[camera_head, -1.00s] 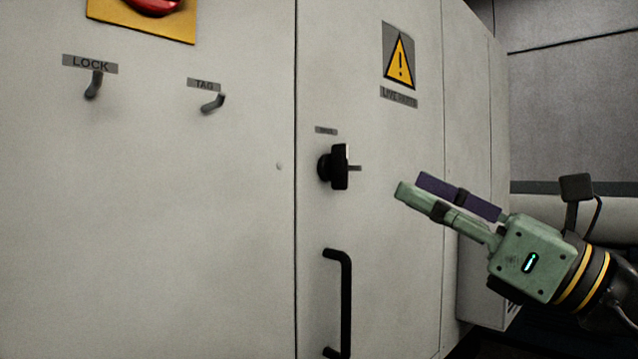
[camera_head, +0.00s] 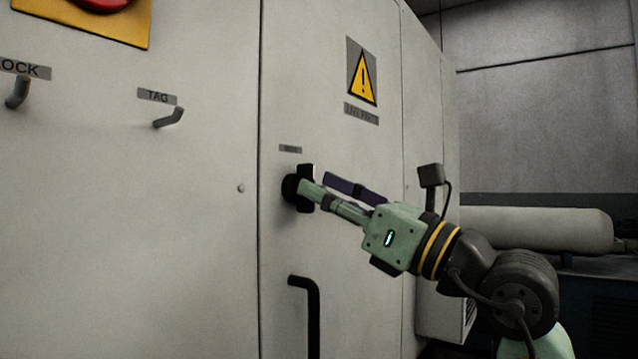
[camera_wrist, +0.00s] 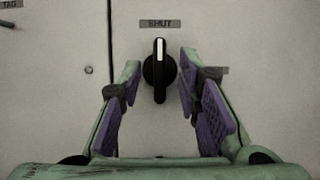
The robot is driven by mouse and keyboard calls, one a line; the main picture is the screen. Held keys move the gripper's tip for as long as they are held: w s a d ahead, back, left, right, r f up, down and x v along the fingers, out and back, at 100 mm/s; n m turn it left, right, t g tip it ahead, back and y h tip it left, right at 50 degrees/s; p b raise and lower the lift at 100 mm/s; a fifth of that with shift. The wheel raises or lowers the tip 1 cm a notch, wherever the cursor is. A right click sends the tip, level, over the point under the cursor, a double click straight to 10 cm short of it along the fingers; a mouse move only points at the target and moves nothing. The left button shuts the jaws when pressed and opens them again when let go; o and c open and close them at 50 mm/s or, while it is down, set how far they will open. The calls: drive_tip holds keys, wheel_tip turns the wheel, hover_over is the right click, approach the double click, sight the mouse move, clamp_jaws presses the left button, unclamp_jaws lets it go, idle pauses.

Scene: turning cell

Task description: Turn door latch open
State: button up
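The door latch (camera_head: 306,187) is a black knob on the pale cabinet door, below a small label. In the wrist view the latch (camera_wrist: 158,72) stands upright, with a white mark at its top pointing to the label "SHUT" (camera_wrist: 160,23). My gripper (camera_head: 318,184) is at the latch in the head view and partly covers it. In the wrist view my gripper (camera_wrist: 160,76) is open, with one purple-padded finger on each side of the latch. Gaps show between the fingers and the knob. Nothing is held.
A black door handle (camera_head: 312,315) stands out below the latch. A TAG hook (camera_head: 169,118) and a LOCK hook (camera_head: 17,93) are on the left panel. A warning sign (camera_head: 362,72) is above the latch. A grey box (camera_head: 440,311) sticks out at right, under my arm.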

drive_tip(key=shift+x, duration=0.8)
drive_tip(key=shift+c, duration=0.3)
clamp_jaws()
